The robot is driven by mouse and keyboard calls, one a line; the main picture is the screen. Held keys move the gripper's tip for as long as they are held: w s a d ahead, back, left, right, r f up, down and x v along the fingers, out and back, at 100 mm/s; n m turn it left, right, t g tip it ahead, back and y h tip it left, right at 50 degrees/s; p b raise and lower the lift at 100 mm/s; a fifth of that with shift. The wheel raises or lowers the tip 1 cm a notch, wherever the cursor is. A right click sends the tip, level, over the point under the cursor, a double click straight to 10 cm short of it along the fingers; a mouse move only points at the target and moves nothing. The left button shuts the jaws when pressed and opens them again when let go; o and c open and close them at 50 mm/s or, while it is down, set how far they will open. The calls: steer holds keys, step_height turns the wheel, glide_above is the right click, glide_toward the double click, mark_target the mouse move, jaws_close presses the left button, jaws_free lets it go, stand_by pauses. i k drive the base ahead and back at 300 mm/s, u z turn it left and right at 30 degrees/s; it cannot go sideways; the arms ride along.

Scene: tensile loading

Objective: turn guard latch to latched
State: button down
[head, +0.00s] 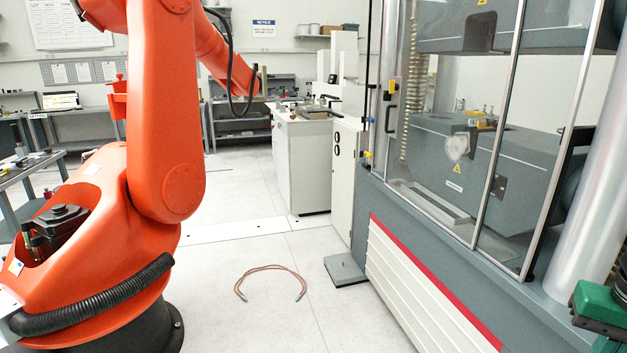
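The guard is a clear-paned enclosure with metal frames (485,205) on the front of the grey testing machine at the right. A small dark fitting (499,187) sits on its middle upright. A yellow and black fitting (391,88) is on the left edge of the guard. I cannot tell which of these is the guard latch, nor whether it is latched. The panes look closed, with the machine's dark grey heads (540,150) behind them.
A large orange jointed arm (165,110) on a black floor base fills the left. A brown cable (270,267) lies curved on the floor. A grey foot plate (345,271) juts from the machine. A white cabinet (300,165) stands behind.

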mark_target(393, 86)
steer(key=u, duration=0.05)
steer(key=k, duration=0.5)
steer(key=u, duration=0.75)
steer(key=i, duration=1.45)
steer(key=z, duration=0.4)
steer(key=i, duration=0.9)
steer(key=z, duration=0.55)
